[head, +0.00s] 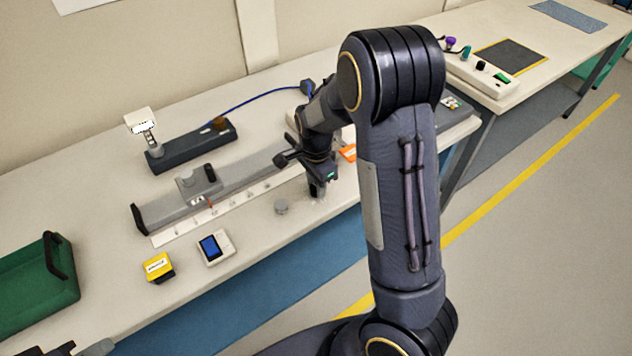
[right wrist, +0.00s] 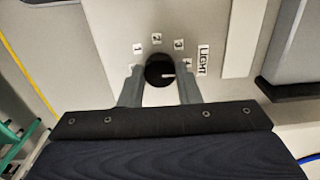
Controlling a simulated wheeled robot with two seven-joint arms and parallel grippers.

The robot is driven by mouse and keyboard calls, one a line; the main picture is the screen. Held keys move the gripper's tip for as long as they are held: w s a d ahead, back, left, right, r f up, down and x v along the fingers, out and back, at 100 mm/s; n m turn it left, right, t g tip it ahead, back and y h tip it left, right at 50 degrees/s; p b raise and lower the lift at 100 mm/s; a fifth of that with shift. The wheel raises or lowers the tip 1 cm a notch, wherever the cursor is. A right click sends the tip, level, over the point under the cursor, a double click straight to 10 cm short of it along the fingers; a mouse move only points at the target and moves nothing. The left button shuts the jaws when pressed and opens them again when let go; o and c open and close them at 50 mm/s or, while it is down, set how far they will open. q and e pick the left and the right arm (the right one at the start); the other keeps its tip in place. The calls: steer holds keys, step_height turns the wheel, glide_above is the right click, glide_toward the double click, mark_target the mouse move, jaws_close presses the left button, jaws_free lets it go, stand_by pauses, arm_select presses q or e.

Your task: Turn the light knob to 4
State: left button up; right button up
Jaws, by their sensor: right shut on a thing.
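The light knob (right wrist: 157,69) is a round black dial in the right wrist view, on a pale panel beside the label LIGHT (right wrist: 203,60). Number labels 1, 2, 3 and 4 are set in an arc around its far side. Its white pointer mark points right, toward the 4 label (right wrist: 188,63), which is partly hidden by a finger. My right gripper (head: 318,189) is shut on the knob, one grey finger on each side. In the head view the gripper hides the knob. A dark and grey part at the bottom left corner may be my left gripper (head: 88,349), mostly out of frame.
A grey rail (head: 240,190), a black bar-shaped unit (head: 190,147), a yellow box (head: 158,267) and a small meter (head: 216,248) stand on the bench left of my right gripper. A green tray (head: 38,288) is at far left. A small grey disc (head: 281,207) lies nearby.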

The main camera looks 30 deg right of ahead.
steer(key=shift+w, duration=0.1)
steer(key=o, duration=1)
steer(key=shift+r, duration=0.15)
step_height(320, 180, up, 8)
steer(key=shift+f, duration=0.2)
